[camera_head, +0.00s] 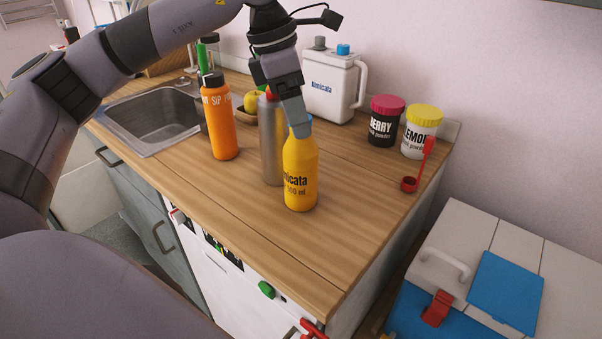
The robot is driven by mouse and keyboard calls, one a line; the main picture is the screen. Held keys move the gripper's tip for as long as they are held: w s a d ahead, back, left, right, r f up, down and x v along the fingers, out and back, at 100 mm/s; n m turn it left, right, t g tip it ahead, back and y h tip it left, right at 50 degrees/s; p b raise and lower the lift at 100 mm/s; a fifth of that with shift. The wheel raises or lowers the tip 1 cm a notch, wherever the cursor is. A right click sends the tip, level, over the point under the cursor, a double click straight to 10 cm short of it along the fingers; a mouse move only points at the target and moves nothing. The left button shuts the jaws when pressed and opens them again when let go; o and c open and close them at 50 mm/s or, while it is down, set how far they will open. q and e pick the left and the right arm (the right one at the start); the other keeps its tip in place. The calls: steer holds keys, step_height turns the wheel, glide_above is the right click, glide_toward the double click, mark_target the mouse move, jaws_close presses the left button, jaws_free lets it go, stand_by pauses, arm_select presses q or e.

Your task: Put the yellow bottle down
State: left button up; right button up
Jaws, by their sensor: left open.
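The yellow bottle (300,175) stands upright on the wooden counter, near its front edge, with dark lettering on its side. My left gripper (299,124) comes down from above, with its fingers at the bottle's top. The gripper is open, and the visible finger overlaps the bottle's neck. The bottle's cap is mostly hidden behind the finger. I cannot tell whether the finger touches it. My right gripper is not in view.
A grey metal bottle (271,145) stands close behind the yellow one. An orange bottle (219,125) is further left, by the sink (150,115). Two powder tubs, black (384,128) and white (419,140), and a red scoop (410,184) are at right. The counter (345,215) right of the bottle is clear.

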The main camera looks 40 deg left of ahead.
arm_select(q)
steer(key=shift+x, duration=1.15)
steer(key=shift+d, duration=0.1)
jaws_close()
steer(key=shift+r, duration=0.2)
